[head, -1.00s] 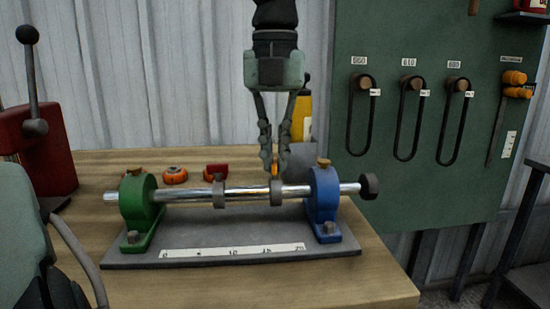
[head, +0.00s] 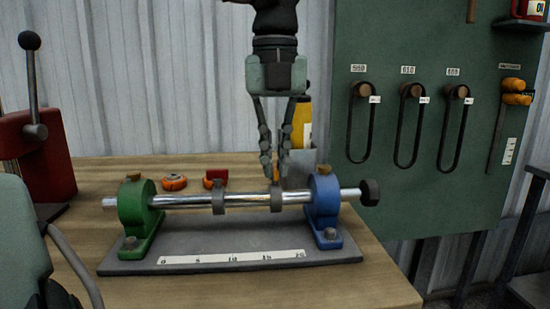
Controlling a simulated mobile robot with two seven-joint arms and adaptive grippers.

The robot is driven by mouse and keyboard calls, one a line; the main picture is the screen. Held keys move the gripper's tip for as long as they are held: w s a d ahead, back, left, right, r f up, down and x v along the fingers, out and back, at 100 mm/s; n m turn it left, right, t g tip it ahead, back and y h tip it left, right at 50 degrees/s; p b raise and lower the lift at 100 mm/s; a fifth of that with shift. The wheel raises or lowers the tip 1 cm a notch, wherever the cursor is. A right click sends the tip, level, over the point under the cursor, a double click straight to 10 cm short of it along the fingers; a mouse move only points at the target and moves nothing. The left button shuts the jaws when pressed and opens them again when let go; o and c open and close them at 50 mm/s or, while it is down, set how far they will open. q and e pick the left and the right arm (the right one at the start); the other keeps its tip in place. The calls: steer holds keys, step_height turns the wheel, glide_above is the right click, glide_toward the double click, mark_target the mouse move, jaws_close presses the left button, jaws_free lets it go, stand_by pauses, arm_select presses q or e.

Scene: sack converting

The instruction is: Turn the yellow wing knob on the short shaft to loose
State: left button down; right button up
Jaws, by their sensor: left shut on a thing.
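A short shiny shaft (head: 248,200) lies level between a green bearing block (head: 138,210) and a blue bearing block (head: 323,202). Two grey collars sit on it, a left one (head: 218,197) and a right one (head: 277,199). My left gripper (head: 275,174) points down from above, its fingertips just over the right collar. It is shut on the yellow wing knob there, which the fingers mostly hide. My right gripper is not in view.
A scale strip (head: 232,258) lies on the grey base plate in front of the shaft. Orange-and-dark parts (head: 174,182) and a red part (head: 216,178) lie behind it. A yellow bottle (head: 301,123) stands behind my gripper. A red lever machine (head: 38,150) stands at left.

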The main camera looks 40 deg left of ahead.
mark_target(275, 167)
arm_select(q)
steer(key=c, duration=1.7)
jaws_free()
steer(key=shift+r, duration=0.1)
step_height(275, 167, up, 12)
steer(key=shift+f, duration=0.1)
